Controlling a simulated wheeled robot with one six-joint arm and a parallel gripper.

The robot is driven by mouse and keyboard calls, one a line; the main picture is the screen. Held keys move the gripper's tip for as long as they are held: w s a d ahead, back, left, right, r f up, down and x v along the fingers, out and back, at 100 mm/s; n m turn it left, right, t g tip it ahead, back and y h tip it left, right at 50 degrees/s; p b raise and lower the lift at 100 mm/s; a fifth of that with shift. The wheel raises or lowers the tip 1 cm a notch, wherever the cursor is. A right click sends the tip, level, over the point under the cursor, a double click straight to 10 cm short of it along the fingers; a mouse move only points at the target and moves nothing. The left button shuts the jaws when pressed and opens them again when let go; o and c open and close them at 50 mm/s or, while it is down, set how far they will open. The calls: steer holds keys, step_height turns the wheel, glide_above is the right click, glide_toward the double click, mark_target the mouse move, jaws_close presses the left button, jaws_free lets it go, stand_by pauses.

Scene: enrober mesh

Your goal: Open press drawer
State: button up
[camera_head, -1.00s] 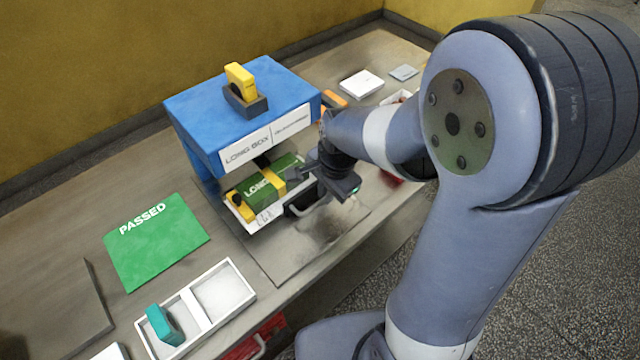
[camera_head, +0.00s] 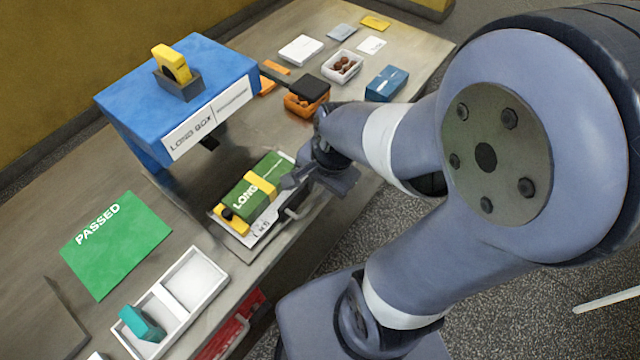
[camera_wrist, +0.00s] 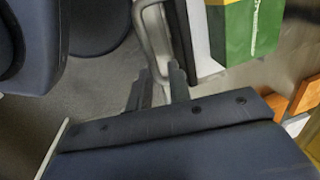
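The blue press (camera_head: 185,95), labelled LONG BOX, stands on the bench with a yellow and grey block (camera_head: 172,68) on top. Its white drawer (camera_head: 262,230) is pulled out in front of it. A green LONG box (camera_head: 246,195) with a yellow band lies on the drawer, and its green side shows in the wrist view (camera_wrist: 240,30). The drawer's metal handle (camera_head: 297,210) is on the drawer front and shows as a grey bar in the wrist view (camera_wrist: 152,40). My gripper (camera_wrist: 158,90) has its fingers on both sides of the handle's near end and appears shut on it.
A white two-part tray (camera_head: 175,300) with a teal block and a green PASSED mat (camera_head: 116,240) lie left of the drawer. Floor lies open beyond the bench edge.

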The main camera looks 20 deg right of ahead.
steer(key=shift+o, duration=1.1)
steer(key=shift+r, duration=0.1)
step_height(320, 180, up, 10)
steer(key=s+d+p, duration=0.1)
steer(key=shift+s+r, duration=0.2)
steer(key=shift+s, duration=0.1)
steer(key=f, duration=0.3)
steer(key=w+f, duration=0.1)
steer(key=f, duration=0.3)
steer(key=a+f+b, duration=0.1)
steer(key=f, duration=0.2)
steer(key=shift+w+f, duration=0.3)
steer(key=shift+f, duration=0.05)
